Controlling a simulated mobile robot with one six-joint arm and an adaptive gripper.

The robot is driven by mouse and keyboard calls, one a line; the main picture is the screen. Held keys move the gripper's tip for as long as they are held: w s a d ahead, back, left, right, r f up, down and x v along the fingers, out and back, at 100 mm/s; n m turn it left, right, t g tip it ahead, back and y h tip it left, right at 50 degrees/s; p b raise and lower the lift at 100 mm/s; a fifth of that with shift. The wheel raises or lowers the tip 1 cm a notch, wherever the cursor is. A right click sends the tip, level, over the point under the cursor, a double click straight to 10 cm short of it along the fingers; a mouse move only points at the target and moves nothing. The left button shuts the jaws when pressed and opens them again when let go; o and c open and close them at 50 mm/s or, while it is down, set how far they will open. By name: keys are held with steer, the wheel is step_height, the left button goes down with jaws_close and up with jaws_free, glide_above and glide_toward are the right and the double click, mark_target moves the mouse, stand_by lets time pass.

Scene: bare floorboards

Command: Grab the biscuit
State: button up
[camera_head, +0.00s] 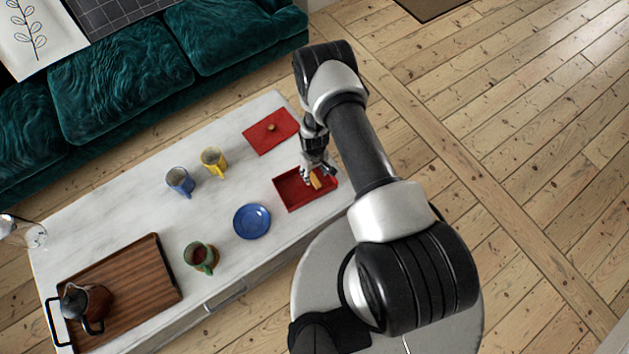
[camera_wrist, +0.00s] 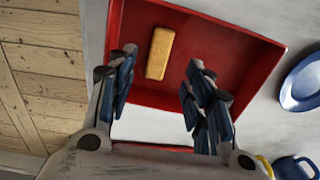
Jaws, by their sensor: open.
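The biscuit (camera_wrist: 160,53) is a golden-brown bar lying in an open red box (camera_wrist: 232,42). In the head view the biscuit (camera_head: 316,181) shows near the right side of the red box (camera_head: 290,197), partly beside my gripper (camera_head: 317,172). In the wrist view my gripper (camera_wrist: 160,92) is open and empty. The biscuit lies beyond the fingertips, between their lines and a little nearer the left finger. I cannot tell how high the fingertips are above the box floor.
The box stands at the right end of a white marble table (camera_head: 110,215). A red lid with a knob (camera_head: 270,132) lies behind it. A blue plate (camera_head: 252,221), yellow mug (camera_head: 214,162), blue mug (camera_head: 180,182), green mug (camera_head: 200,257) and wooden tray (camera_head: 140,284) with a teapot (camera_head: 84,302) stand to the left.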

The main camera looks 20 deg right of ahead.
mark_target(315, 179)
step_height(315, 179, down, 5)
steer(key=shift+d+f+b, duration=0.15)
steer(key=shift+f+b, duration=0.05)
steer(key=shift+b, duration=0.9)
steer(key=shift+r, duration=0.1)
steer(key=shift+c, duration=0.4)
steer(key=c, duration=0.8)
steer(key=shift+r, duration=0.1)
